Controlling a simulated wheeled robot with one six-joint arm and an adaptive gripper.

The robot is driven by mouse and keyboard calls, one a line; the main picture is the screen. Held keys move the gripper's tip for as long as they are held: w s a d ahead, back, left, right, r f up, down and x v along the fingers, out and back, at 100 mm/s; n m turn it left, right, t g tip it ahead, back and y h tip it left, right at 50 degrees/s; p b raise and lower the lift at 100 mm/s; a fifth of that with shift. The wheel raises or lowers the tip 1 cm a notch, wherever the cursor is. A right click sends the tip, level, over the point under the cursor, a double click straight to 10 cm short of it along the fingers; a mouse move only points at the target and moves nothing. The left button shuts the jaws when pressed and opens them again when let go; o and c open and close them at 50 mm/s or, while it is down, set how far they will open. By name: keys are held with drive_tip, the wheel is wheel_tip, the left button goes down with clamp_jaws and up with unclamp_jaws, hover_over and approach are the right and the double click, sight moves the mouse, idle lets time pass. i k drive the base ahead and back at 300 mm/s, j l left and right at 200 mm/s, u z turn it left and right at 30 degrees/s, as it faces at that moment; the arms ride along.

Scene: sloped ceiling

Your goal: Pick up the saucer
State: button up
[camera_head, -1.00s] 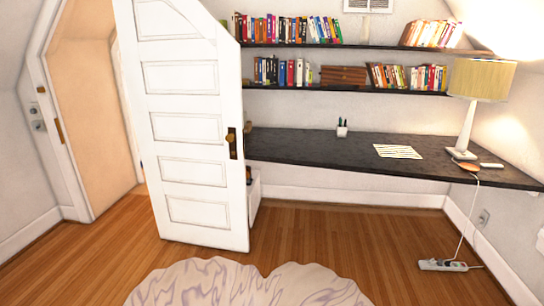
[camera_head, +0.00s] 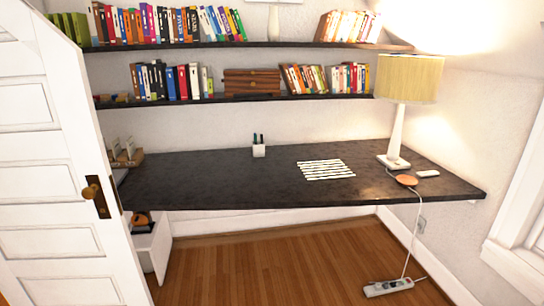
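A small flat orange disc (camera_head: 406,180) lies on the dark desk (camera_head: 230,180), near its right end and just in front of the lamp base. It is the only saucer-like thing I see, but it is too small to tell for sure that it is the saucer. A white cord passes close by it, and I cannot tell if they touch. My gripper is not in view.
A lamp (camera_head: 397,130), a small white object (camera_head: 428,173), a striped paper (camera_head: 326,169) and a pen cup (camera_head: 259,150) stand or lie on the desk. An open white door (camera_head: 50,150) fills the left. A power strip (camera_head: 388,287) lies on the clear wooden floor.

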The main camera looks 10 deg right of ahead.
sight(409, 181)
drive_tip(key=i+z, duration=0.3)
drive_tip(key=i, duration=0.6)
drive_tip(key=i+j+z, duration=0.25)
drive_tip(key=i, duration=0.65)
drive_tip(key=i+l, duration=0.25)
drive_tip(key=i, duration=0.15)
drive_tip(key=i+l+z, duration=0.1)
drive_tip(key=i+l, duration=0.15)
drive_tip(key=i, duration=0.2)
drive_tip(key=i+l, duration=0.2)
drive_tip(key=i, duration=0.2)
